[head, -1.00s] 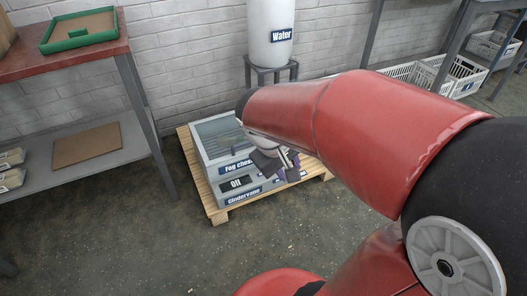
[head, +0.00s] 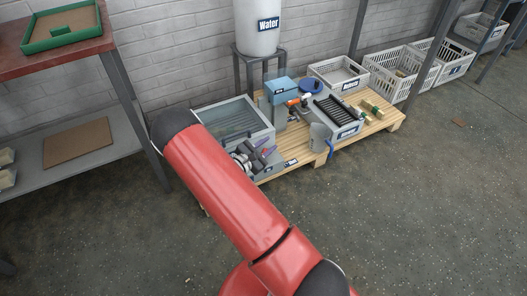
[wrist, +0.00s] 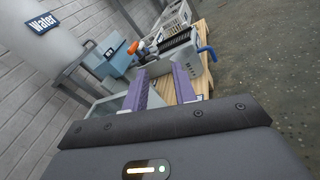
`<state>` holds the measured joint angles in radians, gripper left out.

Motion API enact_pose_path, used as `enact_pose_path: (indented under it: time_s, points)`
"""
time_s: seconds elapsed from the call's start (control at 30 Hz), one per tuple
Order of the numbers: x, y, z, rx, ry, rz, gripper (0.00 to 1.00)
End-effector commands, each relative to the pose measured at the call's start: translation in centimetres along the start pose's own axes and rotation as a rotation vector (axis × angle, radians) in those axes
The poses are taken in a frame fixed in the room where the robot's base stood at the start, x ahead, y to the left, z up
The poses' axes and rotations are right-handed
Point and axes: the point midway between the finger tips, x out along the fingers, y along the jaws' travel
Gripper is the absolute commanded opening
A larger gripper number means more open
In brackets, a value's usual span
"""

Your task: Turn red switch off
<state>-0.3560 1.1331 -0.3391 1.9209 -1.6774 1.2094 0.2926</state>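I cannot make out a red switch in either view. An orange-red part (head: 293,102) shows beside a small blue box (head: 279,87) on the pallet. It also shows in the wrist view (wrist: 141,45), too small to identify. The grey chest with a glazed top (head: 236,118) is at the pallet's left, its front largely hidden by my arm. My gripper (head: 264,155) is over the chest's front right corner. In the wrist view my gripper (wrist: 161,70) has its two purple fingers apart, with nothing between them.
On the pallet (head: 380,127) are a grey ribbed-top unit (head: 335,112) with a blue handle, a grey bin (head: 338,73) and small wooden pieces (head: 372,110). The water tank (head: 258,25) stands behind. A red-topped bench (head: 60,55) is left. The floor at right is clear.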

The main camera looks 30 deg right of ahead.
Motion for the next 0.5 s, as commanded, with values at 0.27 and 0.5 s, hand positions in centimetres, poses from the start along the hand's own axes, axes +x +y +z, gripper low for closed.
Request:
enact_pose_path:
  time_s: [0.27, 0.5]
  points:
    - [-0.8, -1.0, -10.4, -0.297, 0.021, 0.369, 0.27]
    - [-1.0, -1.6, -13.3, -0.368, 0.041, 0.469, 0.27]
